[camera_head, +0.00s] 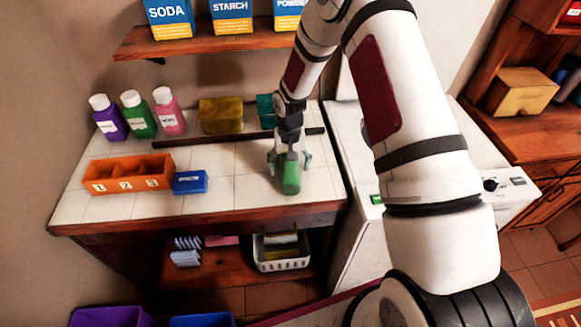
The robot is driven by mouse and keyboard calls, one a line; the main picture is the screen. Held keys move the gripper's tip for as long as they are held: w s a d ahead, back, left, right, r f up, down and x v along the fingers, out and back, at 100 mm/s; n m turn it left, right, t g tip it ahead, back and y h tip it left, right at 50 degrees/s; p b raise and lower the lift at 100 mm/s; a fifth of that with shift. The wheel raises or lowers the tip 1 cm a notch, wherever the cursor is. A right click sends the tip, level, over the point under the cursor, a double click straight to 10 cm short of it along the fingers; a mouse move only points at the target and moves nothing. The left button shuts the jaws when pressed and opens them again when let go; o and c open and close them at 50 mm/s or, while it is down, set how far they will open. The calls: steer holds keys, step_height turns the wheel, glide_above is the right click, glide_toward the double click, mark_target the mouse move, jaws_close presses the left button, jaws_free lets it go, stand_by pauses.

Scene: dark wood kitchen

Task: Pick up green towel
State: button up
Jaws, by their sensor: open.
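A green rolled towel (291,178) lies on the white tiled counter (235,192), near its right end. My gripper (289,162) reaches down from above, with its open fingers at either side of the towel's far part. The near end of the towel shows below the fingers. I cannot tell whether the fingers touch it.
An orange numbered tray (128,173) and a small blue box (190,182) sit to the left. Purple, green and pink bottles (168,111), a yellow block (221,115) and a teal item (266,111) stand behind. A white appliance (355,150) adjoins the right side.

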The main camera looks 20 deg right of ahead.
steer(key=shift+f, duration=0.2)
steer(key=c, duration=1.4)
steer(key=shift+o, duration=0.2)
steer(key=shift+r, duration=0.15)
